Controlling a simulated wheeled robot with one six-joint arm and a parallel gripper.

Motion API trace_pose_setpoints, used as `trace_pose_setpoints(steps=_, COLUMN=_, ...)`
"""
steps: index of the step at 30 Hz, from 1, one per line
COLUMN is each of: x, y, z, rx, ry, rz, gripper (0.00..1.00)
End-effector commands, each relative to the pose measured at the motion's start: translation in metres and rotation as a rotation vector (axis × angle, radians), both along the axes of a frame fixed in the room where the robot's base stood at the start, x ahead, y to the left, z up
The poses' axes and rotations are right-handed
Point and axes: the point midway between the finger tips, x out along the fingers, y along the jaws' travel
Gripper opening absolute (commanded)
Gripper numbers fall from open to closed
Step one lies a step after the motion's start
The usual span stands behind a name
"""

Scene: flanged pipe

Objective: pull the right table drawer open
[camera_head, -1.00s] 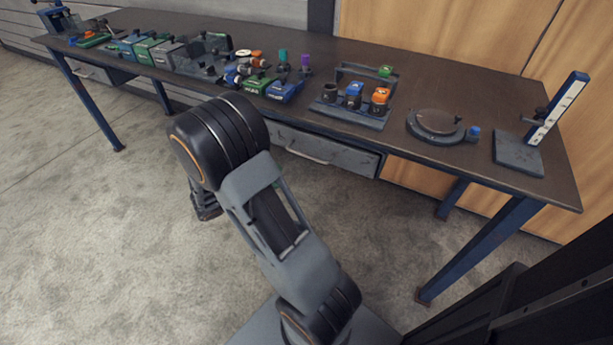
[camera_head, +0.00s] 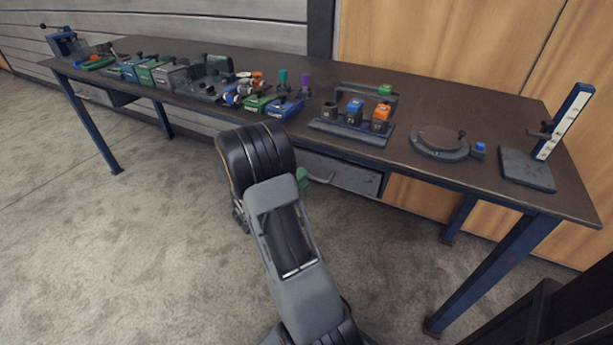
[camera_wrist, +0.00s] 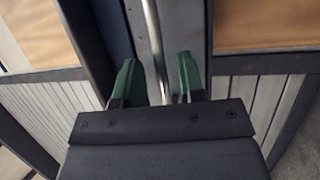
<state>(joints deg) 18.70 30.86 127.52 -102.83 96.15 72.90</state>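The right table drawer (camera_head: 355,177) is a grey metal box under the worktop and looks shut. Its bar handle (camera_head: 322,176) is partly hidden by my arm in the head view. One green fingertip of my gripper (camera_head: 302,178) shows beside the handle there. In the wrist view my gripper (camera_wrist: 157,72) is open, with its two green fingers on either side of the bar handle (camera_wrist: 153,35). Gaps show between the bar and each finger. The grey drawer front (camera_wrist: 183,30) lies behind the bar.
The dark worktop (camera_head: 440,92) carries a rack of coloured blocks (camera_head: 352,128), a round fixture (camera_head: 440,140) and an upright gauge (camera_head: 565,120). A blue table leg (camera_head: 490,275) stands to the right. The floor (camera_head: 80,260) at left is clear.

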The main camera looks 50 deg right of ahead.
Motion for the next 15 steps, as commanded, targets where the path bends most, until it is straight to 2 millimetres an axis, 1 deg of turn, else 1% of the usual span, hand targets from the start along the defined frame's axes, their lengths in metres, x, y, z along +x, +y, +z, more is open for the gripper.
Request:
trace_pose_setpoints(steps=3, x=-0.002, y=-0.012, z=0.002, rx=0.001, ry=-0.001, rz=-0.002, gripper=0.37)
trace_pose_setpoints(steps=6, x=-0.003, y=-0.018, z=0.003, rx=0.001, ry=-0.001, rz=-0.002, gripper=0.37)
trace_pose_setpoints(steps=15, x=-0.003, y=-0.022, z=0.004, rx=0.0, ry=-0.001, rz=0.0, gripper=0.37)
